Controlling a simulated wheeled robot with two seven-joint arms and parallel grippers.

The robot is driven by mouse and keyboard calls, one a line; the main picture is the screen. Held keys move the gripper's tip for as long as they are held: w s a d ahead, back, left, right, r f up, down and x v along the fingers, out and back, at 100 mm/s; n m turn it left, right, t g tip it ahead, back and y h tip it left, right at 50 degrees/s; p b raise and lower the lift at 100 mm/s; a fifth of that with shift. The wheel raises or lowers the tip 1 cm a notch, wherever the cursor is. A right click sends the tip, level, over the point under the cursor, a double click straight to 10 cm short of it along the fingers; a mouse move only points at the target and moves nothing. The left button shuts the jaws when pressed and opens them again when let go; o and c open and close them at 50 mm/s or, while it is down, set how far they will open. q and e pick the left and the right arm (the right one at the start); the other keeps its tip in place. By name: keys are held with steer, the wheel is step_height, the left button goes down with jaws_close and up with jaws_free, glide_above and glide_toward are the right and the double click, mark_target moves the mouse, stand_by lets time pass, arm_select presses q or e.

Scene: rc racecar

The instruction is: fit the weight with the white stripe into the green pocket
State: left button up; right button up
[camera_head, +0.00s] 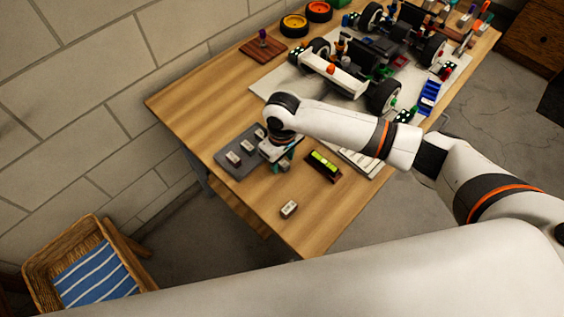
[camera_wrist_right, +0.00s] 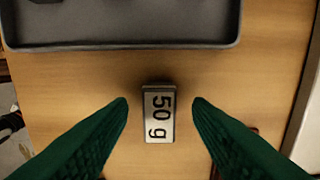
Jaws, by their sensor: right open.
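My right gripper (camera_head: 281,166) is low over the table beside a dark grey tray (camera_head: 222,163). In the right wrist view its dark green fingers (camera_wrist_right: 160,110) are open, with a weight marked "50 g" (camera_wrist_right: 159,114) on the wood between them. A gap shows on each side of this weight. I cannot make out a white stripe on any weight. Green parts show on the car, but I cannot tell which is the pocket. My left gripper is not in view.
The racecar (camera_head: 333,72) stands on a pale board at the back. A yellow-green level (camera_head: 322,162) lies right of my gripper, near white papers. Orange and yellow wheels (camera_head: 294,25) sit by the wall. The front table corner is mostly clear.

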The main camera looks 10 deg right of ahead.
jaws_close()
steer(key=shift+r, duration=0.15)
